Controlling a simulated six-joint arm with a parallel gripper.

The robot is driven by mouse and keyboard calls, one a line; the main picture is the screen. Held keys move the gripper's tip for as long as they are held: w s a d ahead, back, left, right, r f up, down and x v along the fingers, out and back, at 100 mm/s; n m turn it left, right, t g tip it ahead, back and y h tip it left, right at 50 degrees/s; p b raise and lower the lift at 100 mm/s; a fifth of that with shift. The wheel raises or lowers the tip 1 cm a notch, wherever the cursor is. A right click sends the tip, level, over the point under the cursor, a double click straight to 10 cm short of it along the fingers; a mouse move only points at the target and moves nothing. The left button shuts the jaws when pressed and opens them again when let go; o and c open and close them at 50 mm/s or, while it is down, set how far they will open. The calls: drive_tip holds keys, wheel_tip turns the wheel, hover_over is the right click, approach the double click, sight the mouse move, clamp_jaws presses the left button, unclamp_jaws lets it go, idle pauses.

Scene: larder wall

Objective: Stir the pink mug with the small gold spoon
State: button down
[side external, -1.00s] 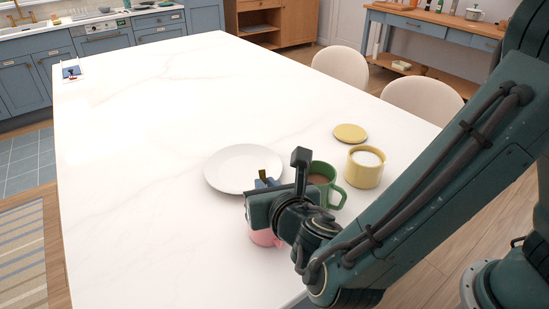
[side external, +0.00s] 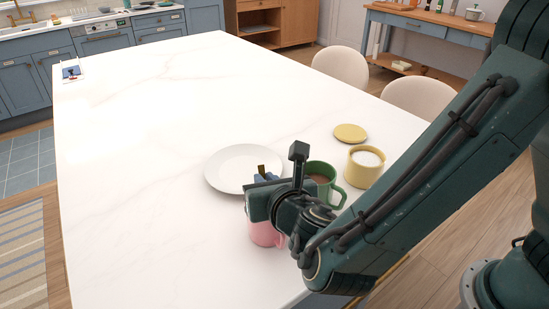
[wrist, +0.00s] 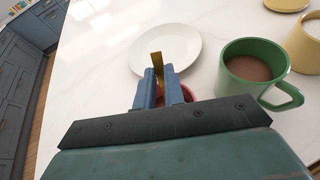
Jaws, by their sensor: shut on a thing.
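The pink mug (side external: 264,234) stands on the white table in the side view, partly hidden by my gripper above it. A strip of its reddish rim (wrist: 187,93) shows behind my fingers in the wrist view. My gripper (side external: 266,177) is over the mug with its blue fingers shut on the small gold spoon (wrist: 156,58), whose flat handle end sticks up between them. The spoon's handle end also shows in the side view (side external: 261,169). The spoon's lower part and the inside of the pink mug are hidden.
A green mug (side external: 322,184) of brown drink stands close to the right of the pink mug. A yellow pot (side external: 364,166) of white contents and its lid (side external: 350,133) are further right. A white plate (side external: 225,170) lies behind.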

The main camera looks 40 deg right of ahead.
drive_tip(key=shift+s+a, duration=0.65)
drive_tip(key=shift+s, duration=0.05)
drive_tip(key=w+d+r, duration=0.1)
drive_tip(key=w+r, duration=0.2)
drive_tip(key=r, duration=0.6)
drive_tip(key=shift+w+d+r, duration=0.15)
drive_tip(key=shift+w+d, duration=0.1)
drive_tip(key=shift+d, duration=0.15)
idle(0.8)
drive_tip(key=shift+r, duration=0.1)
idle(0.6)
drive_tip(key=shift+r, duration=2.4)
